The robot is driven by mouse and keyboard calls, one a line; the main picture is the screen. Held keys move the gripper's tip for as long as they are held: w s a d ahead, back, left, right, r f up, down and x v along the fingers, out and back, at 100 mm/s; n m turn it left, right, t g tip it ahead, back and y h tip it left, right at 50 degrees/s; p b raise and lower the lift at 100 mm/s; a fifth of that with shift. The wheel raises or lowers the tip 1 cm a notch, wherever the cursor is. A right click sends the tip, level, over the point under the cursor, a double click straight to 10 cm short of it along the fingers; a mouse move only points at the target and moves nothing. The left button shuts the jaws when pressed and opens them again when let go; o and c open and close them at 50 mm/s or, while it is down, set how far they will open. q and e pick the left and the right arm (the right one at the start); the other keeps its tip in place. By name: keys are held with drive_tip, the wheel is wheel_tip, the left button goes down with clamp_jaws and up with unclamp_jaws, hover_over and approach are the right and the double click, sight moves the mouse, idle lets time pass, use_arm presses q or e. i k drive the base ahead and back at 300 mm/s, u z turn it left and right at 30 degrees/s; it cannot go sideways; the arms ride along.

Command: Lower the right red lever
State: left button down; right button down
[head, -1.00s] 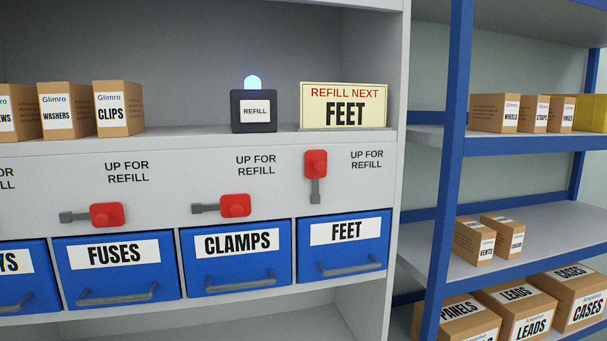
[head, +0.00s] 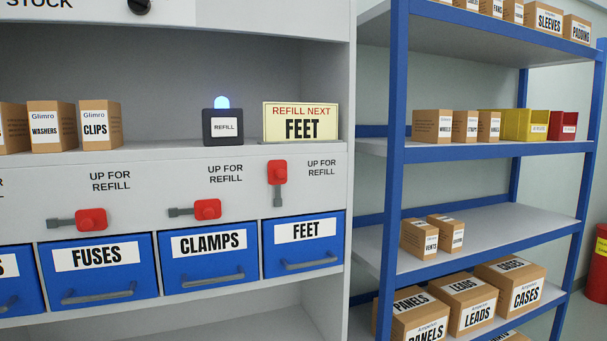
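The right red lever (head: 277,172) is on the grey panel above the blue FEET drawer (head: 304,246). Its red block is at the top and its grey arm points straight down. The middle red lever (head: 208,209) above the CLAMPS drawer (head: 208,257) and the left red lever (head: 91,219) above the FUSES drawer (head: 98,270) have their grey arms pointing left. Neither of my grippers shows in the head view.
A sign reading REFILL NEXT FEET (head: 300,123) stands on the shelf beside a dark REFILL box (head: 222,127) with a lit blue lamp. Cardboard boxes stand at left. A blue-framed shelf rack (head: 392,150) is at right, holding boxes and bins.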

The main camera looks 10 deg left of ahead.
sight(277, 169)
drive_tip(key=z, duration=1.5)
drive_tip(key=i, duration=0.95)
drive_tip(key=u, duration=1.95)
